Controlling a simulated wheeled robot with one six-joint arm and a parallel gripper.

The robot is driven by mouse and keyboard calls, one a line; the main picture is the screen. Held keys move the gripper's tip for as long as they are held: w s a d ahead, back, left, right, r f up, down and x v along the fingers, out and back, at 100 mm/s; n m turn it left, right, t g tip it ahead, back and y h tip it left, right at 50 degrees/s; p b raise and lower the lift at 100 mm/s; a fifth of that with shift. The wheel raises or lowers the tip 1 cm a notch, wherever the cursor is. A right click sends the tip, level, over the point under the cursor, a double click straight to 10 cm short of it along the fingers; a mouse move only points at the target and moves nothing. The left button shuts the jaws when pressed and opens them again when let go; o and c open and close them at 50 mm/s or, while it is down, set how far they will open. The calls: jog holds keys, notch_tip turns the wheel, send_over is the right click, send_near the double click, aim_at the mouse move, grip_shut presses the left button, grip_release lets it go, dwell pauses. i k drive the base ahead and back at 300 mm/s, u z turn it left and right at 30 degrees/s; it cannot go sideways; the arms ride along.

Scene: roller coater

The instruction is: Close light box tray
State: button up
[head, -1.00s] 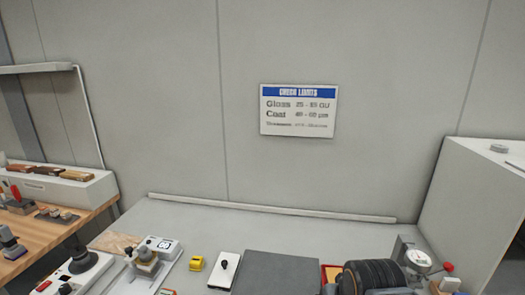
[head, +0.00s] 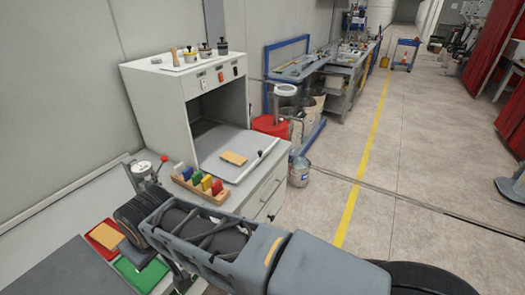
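The light box (head: 190,95) is a white cabinet with an open front, against the wall left of the middle. Its pale grey tray (head: 222,165) sticks out of the opening toward the right, so it stands open. A flat tan-yellow piece (head: 233,158) lies on the tray. A thin light bar with a dark knob runs along the tray's outer edge. My arm reaches across the lower middle, in front of the bench and apart from the tray. My gripper (head: 161,268) seems to be at the lower left, partly hidden by my arm; its finger opening is unclear.
A wooden rack of coloured blocks (head: 201,187) stands just before the tray. A dial gauge (head: 143,169), a red tray (head: 101,237) and a green tray (head: 150,276) are near my arm. The floor right is open.

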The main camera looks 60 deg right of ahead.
aim_at(254, 147)
jog(key=z, duration=0.3)
jog(key=k, duration=0.7)
jog(key=z, duration=0.35)
jog(key=i, duration=0.7)
jog(key=z, duration=1.05)
jog(key=i, duration=0.45)
jog(key=u, duration=0.25)
